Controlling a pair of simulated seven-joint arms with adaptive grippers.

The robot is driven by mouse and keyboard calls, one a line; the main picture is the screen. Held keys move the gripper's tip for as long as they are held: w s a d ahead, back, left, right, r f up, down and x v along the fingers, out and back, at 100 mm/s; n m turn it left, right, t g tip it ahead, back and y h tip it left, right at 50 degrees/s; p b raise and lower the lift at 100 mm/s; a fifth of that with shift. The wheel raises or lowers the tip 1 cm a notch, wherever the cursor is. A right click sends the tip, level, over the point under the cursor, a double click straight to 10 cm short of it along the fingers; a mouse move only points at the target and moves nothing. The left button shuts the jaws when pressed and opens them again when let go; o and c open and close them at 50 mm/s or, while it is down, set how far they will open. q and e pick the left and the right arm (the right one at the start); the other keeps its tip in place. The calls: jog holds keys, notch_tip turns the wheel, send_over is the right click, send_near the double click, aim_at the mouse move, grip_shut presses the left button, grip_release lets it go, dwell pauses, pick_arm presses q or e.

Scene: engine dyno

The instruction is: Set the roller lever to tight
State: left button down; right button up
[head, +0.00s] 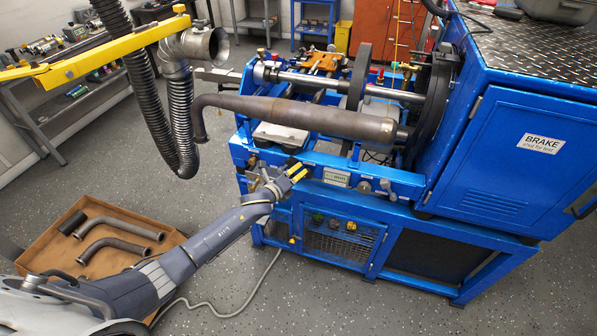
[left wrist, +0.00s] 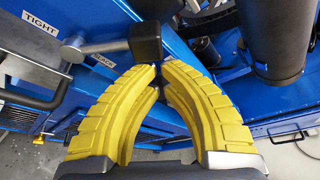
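The roller lever shows in the left wrist view as a metal shaft (left wrist: 103,46) with a black block-shaped knob (left wrist: 146,42). Its shaft runs from a round pivot at the left to the knob at the right. The TIGHT label (left wrist: 41,22) is up and left of the pivot; a SLACK label (left wrist: 103,60) sits just below the shaft. My left gripper (left wrist: 160,68) has its yellow fingertips nearly together, just below the knob, with nothing seen between them. I cannot tell whether they touch it. In the head view, the left gripper (head: 293,172) is at the blue rig's front left. My right gripper is not in view.
A blue dyno rig (head: 310,230) carries a long brown exhaust pipe (head: 300,118) above its front. A brown tray (head: 40,251) with bent pipes lies on the floor at left. A yellow boom (head: 95,60) with an extraction hose hangs at upper left. Floor at lower right is clear.

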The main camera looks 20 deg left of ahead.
pick_arm(q)
jog(key=shift+a, duration=0.1)
jog(key=shift+r+n, duration=0.2)
jog(key=shift+n, duration=0.1)
